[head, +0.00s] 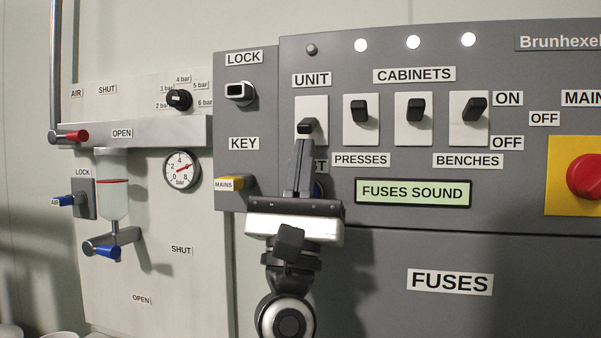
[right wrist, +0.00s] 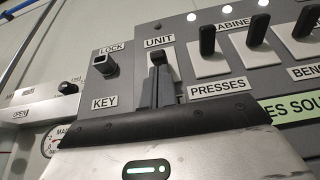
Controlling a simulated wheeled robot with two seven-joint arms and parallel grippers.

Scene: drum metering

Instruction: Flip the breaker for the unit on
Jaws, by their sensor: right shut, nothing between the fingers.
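The UNIT breaker is a black lever (head: 307,126) on a white plate (head: 311,106) under the UNIT label. It sits lower on its plate than its neighbours' levers do on theirs. It also shows in the right wrist view (right wrist: 164,56). My right gripper (head: 303,143) is shut and empty, its fingers pointing up with the tips just under the UNIT lever. In the right wrist view the fingertips (right wrist: 157,72) overlap the lever's lower part; I cannot tell whether they touch. The gripper hides the plate's lower end and part of a label below. My left gripper is out of view.
Black levers for PRESSES (head: 361,111), a middle cabinet (head: 415,109) and BENCHES (head: 474,107) stand close to the right. A LOCK socket (head: 239,92) and a MAINS key tag (head: 226,184) are left. A red knob (head: 587,176) is far right.

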